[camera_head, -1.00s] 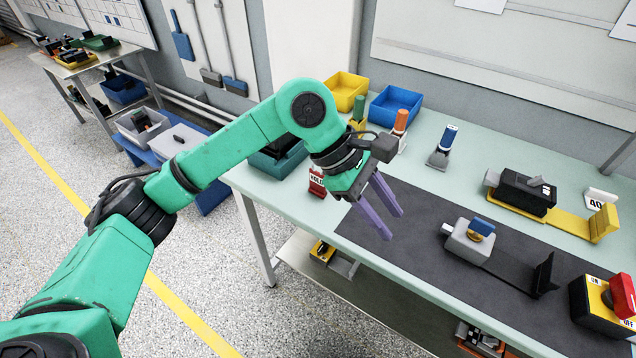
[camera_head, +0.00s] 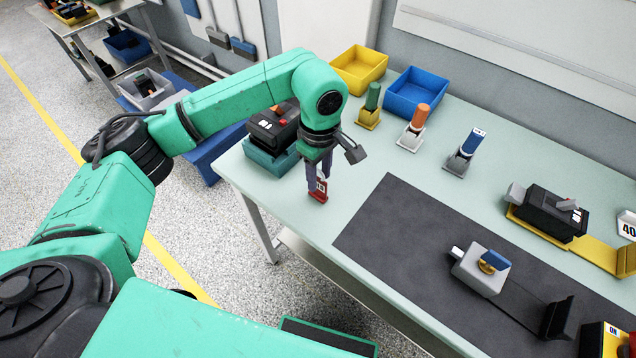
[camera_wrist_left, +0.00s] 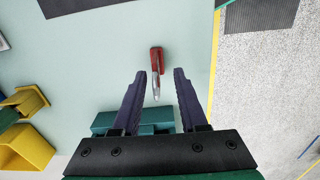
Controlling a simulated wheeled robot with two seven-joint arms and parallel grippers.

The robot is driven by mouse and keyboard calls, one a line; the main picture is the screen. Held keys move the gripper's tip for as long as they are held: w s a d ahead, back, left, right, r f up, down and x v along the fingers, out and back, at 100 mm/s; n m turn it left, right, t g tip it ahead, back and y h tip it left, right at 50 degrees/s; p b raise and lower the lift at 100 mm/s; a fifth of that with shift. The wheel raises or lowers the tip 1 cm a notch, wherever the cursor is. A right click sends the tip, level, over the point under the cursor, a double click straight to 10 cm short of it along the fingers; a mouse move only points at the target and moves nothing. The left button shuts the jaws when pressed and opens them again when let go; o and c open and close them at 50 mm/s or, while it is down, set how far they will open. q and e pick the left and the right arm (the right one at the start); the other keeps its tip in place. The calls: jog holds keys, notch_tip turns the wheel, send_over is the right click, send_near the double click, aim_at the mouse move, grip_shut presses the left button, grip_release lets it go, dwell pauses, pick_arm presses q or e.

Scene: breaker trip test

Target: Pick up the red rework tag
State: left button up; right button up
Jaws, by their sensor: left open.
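My right gripper is not in view.
A teal holder (camera_head: 266,158) with a black breaker stands just left of the tag. Yellow (camera_head: 360,66) and blue (camera_head: 416,92) bins and several upright stamps stand behind. A dark mat (camera_head: 400,225) with a grey fixture (camera_head: 480,272) lies to the right. Bench between tag and mat is clear.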

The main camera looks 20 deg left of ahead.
pick_arm(q)
jog(key=f+p, duration=0.1)
jog(key=f, duration=0.1)
jog(key=f+p, duration=0.1)
jog(key=f, duration=0.2)
jog(key=shift+w+d+f, duration=0.1)
jog(key=shift+w+f, duration=0.1)
jog(key=shift+f, duration=0.2)
jog(key=shift+c, duration=1.2)
jog(key=shift+w, duration=0.1)
grip_shut()
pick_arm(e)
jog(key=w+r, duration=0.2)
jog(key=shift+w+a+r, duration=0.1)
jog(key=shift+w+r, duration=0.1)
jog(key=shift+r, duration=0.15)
pick_arm(q)
jog(key=shift+r, duration=0.1)
notch_tip(320, 180, up, 12)
jog(key=b, duration=0.3)
jog(key=shift+r, duration=0.1)
notch_tip(320, 180, up, 8)
send_over(321, 195)
jog(key=shift+w, duration=0.25)
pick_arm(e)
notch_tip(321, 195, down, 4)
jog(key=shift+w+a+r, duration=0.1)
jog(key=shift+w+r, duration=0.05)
